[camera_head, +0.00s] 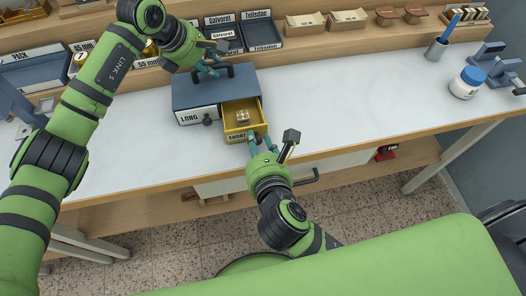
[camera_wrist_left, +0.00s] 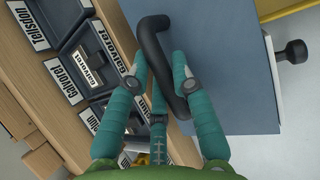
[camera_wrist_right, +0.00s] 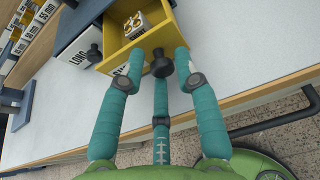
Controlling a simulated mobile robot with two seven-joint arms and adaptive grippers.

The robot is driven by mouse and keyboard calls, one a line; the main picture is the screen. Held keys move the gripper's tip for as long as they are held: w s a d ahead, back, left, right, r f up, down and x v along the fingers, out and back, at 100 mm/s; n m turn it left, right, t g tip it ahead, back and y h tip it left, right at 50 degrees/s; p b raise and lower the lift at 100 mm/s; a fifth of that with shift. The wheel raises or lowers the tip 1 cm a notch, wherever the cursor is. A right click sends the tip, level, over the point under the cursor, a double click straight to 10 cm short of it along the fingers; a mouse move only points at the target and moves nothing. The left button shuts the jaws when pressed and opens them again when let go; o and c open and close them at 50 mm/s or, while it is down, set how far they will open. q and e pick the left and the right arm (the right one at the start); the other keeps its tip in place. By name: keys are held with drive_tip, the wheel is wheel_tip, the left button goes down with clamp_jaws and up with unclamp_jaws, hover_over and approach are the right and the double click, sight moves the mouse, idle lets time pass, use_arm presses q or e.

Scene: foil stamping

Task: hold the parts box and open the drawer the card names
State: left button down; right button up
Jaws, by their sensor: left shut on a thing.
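The parts box (camera_head: 203,92) is a blue-grey box on the white bench. My left gripper (camera_head: 207,70) is shut on the dark handle (camera_wrist_left: 153,42) on its top. The LONG drawer (camera_head: 197,116) is closed, with a dark knob. The yellow SHORT drawer (camera_head: 257,105) is pulled out and holds a small pale block with round yellow marks (camera_wrist_right: 134,24). My right gripper (camera_wrist_right: 160,57) is open in front of the SHORT drawer, its fingers on either side of the dark knob (camera_wrist_right: 162,65) with gaps showing. A white card (camera_head: 222,35) reading Galvoret lies in a tray behind the box.
Labelled dark trays (camera_head: 262,36) and small boxes (camera_head: 305,21) stand on the wooden shelf behind. A white jar with a blue lid (camera_head: 466,83) and a pen cup (camera_head: 437,48) stand at the right. The bench between is clear. Its wooden front edge (camera_head: 350,150) runs near my right arm.

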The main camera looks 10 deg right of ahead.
use_arm(q)
drive_tip(key=shift+a+f, duration=0.15)
drive_tip(key=shift+f, duration=0.1)
use_arm(e)
drive_tip(key=s+r, duration=0.1)
drive_tip(key=s, duration=1.5)
drive_tip(key=shift+s+r, duration=0.35)
drive_tip(key=shift+r, duration=0.05)
drive_tip(key=shift+a, duration=0.1)
use_arm(q)
drive_tip(key=c, duration=1.2)
unclamp_jaws()
drive_tip(key=shift+o, duration=1)
drive_tip(key=shift+w, duration=0.1)
use_arm(e)
drive_tip(key=shift+w, duration=0.15)
use_arm(q)
drive_tip(key=shift+r, duration=0.15)
